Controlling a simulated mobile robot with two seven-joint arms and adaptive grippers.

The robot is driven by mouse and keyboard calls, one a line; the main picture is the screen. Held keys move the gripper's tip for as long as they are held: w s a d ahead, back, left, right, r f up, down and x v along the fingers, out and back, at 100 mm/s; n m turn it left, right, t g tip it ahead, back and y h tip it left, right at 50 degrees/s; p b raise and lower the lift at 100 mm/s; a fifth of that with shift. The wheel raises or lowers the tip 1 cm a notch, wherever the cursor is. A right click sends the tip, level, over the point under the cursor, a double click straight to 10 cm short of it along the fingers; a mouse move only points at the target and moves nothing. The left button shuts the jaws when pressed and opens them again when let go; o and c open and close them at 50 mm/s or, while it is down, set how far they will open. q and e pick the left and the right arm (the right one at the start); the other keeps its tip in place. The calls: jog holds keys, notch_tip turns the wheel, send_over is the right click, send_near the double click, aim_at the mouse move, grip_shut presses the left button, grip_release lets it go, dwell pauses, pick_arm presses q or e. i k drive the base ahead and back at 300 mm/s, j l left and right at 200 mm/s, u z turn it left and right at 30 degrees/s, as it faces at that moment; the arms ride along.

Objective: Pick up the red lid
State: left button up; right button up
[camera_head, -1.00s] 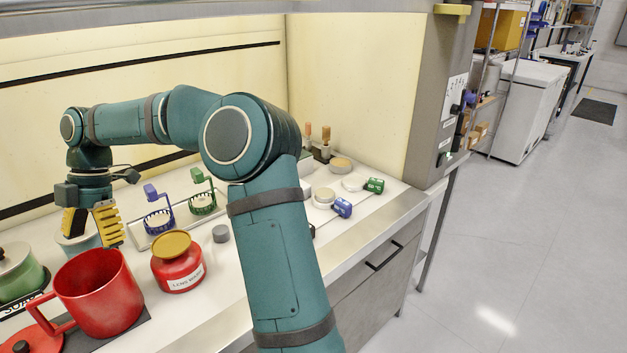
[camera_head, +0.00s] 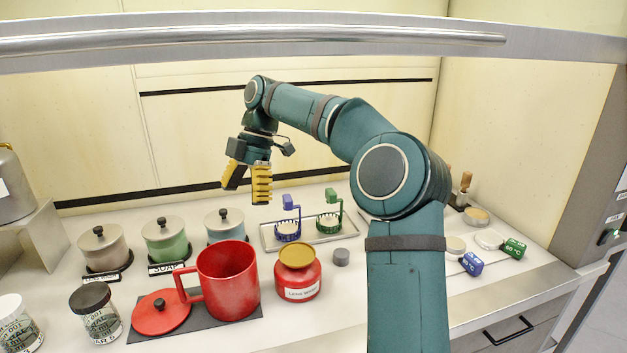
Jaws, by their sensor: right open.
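The red lid (camera_head: 161,311) is a flat round disc with a small dark knob. It lies on a dark mat (camera_head: 213,330) on the bench, left of the red mug (camera_head: 229,283). The mug's handle reaches over beside the lid. My right gripper (camera_head: 246,197) has yellow ridged fingers, spread open and empty, pointing down. It hangs above the back of the bench, beyond the mug and to the right of the lid, well apart from both. My left gripper does not show.
Several lidded pots, one of them green (camera_head: 166,240), stand behind the lid. A dark-capped jar (camera_head: 95,312) stands left of it. A red lens-wash jar (camera_head: 298,275) stands right of the mug. A metal sash bar (camera_head: 300,36) crosses the top of the view.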

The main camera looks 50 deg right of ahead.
aim_at(162, 311)
jog(key=k+j, duration=0.8)
